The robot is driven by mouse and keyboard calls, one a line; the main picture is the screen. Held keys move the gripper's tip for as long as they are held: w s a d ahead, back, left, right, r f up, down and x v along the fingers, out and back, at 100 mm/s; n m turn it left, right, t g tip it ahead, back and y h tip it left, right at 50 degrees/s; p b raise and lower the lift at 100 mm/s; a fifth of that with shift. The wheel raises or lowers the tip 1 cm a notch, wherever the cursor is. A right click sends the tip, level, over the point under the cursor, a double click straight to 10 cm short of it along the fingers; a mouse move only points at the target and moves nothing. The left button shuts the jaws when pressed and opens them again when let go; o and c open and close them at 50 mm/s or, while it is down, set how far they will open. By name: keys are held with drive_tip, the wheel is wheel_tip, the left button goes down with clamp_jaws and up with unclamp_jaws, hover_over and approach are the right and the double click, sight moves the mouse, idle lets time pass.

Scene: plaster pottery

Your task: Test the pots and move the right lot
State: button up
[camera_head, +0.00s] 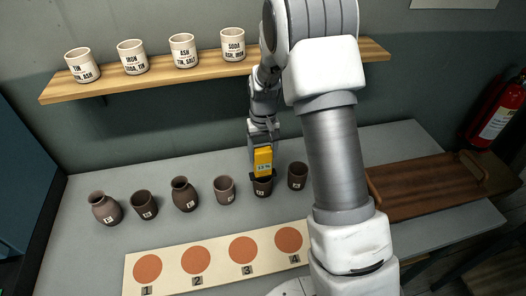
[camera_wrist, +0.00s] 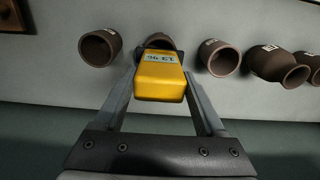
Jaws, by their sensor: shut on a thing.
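My gripper (camera_head: 262,146) is shut on a yellow meter (camera_head: 263,161), which also shows in the wrist view (camera_wrist: 160,78). A row of brown pots stands on the grey table: a round vase (camera_head: 105,209), a cup (camera_head: 143,204), a narrow-necked vase (camera_head: 184,194), a lighter cup (camera_head: 224,190), the cup under the meter and a cup (camera_head: 297,176) at the right end. They carry small labels, too small to read surely.
A cream board (camera_head: 172,283) with several terracotta discs numbered 1 to 4 lies in front of the pots. A wooden shelf (camera_head: 205,68) holds labelled white cups, such as IRON (camera_head: 132,57). A brown wooden tray (camera_head: 425,190) lies at right; a fire extinguisher (camera_head: 497,115) hangs beyond.

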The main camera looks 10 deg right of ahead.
drive_tip(key=shift+r+p, duration=1.85)
drive_tip(key=shift+r, duration=1.6)
drive_tip(key=s+f+b, duration=0.3)
drive_tip(key=s+f, duration=0.3)
drive_tip(key=s, duration=0.2)
drive_tip(key=s+a+r, duration=0.2)
drive_tip(key=a+r, duration=0.1)
drive_tip(key=r, duration=0.8)
drive_tip(key=s+a+r, duration=0.1)
drive_tip(key=a+r, duration=0.1)
drive_tip(key=r, duration=0.9)
drive_tip(key=s+a+r+n, duration=0.1)
drive_tip(key=s+a+r, duration=0.2)
drive_tip(key=s+r, duration=1)
wheel_tip(320, 180, up, 4)
drive_tip(key=shift+s+n, duration=0.35)
drive_tip(key=shift+n, duration=0.05)
